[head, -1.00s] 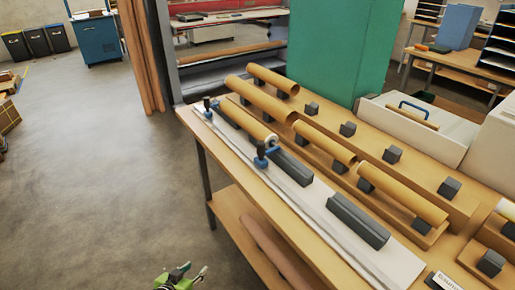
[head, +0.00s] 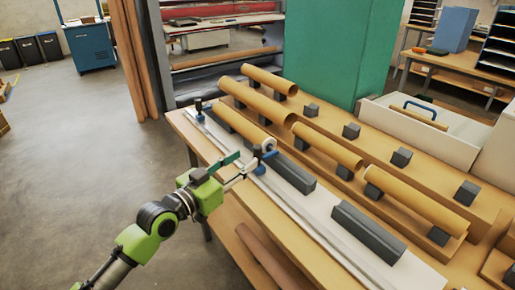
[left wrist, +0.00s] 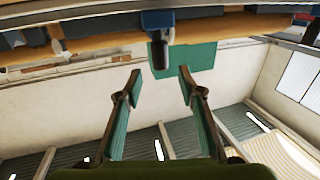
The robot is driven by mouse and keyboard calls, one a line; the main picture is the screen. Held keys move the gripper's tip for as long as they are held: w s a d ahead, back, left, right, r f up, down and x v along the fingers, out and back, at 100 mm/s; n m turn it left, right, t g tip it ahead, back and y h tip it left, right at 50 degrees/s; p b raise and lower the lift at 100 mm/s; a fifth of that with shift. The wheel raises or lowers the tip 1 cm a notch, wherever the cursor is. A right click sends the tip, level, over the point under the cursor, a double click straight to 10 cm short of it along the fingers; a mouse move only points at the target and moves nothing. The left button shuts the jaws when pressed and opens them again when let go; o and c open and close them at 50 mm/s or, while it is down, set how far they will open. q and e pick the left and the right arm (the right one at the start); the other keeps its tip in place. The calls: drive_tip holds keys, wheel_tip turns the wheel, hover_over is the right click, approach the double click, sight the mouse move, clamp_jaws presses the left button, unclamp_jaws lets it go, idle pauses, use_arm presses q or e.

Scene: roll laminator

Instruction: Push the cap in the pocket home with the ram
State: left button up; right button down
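In the head view a blue fixture (head: 259,167) stands on a pale rail on the bench, with a pale round piece (head: 268,145) at a cardboard tube's near end. I cannot tell for sure whether that piece is the cap, nor make out the pocket. A second blue piece with a dark knob (head: 199,106) stands at the rail's far end. My left gripper (head: 242,170) is just left of the near fixture. The left wrist view shows its fingers (left wrist: 160,90) open and empty, with a dark handle on a blue block (left wrist: 158,20) beyond them. My right gripper is not in view.
The pale rail (head: 300,230) runs along the bench's left edge. Dark blocks (head: 367,232) lie beside it. Several cardboard tubes (head: 415,200) rest on wooden racks to the right. A green cabinet (head: 325,50) stands behind. The floor left of the bench is clear.

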sight(255, 152)
use_arm(q)
drive_tip(key=x, duration=0.7)
drive_tip(key=shift+w+d, duration=0.15)
drive_tip(key=shift+w, duration=0.05)
clamp_jaws()
